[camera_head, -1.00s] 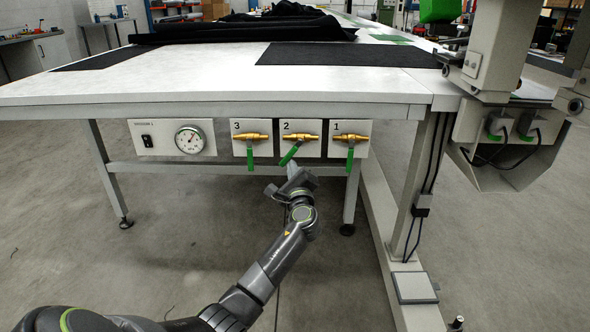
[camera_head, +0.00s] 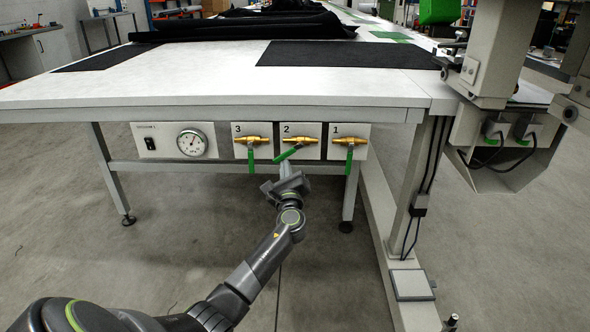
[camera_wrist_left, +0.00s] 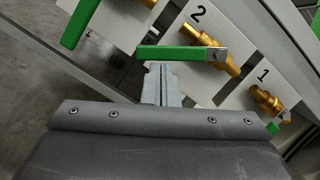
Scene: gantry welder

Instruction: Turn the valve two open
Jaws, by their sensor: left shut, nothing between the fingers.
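Valve two is a brass valve (camera_head: 301,140) on the white panel marked 2, in the middle of three. Its green handle (camera_head: 288,154) slants down to the left; in the wrist view the handle (camera_wrist_left: 178,53) lies nearly level across the picture. My left gripper (camera_head: 285,166) is shut and empty, just below the handle. In the wrist view its fingertips (camera_wrist_left: 161,70) are together right under the handle; I cannot tell whether they touch it. The valve body (camera_wrist_left: 212,46) shows behind the handle. My right gripper is in neither view.
Valve three's green handle (camera_head: 250,160) and valve one's green handle (camera_head: 349,159) hang straight down on either side. A round gauge (camera_head: 192,143) and a switch (camera_head: 150,144) sit further left. The table edge (camera_head: 230,112) overhangs the panels.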

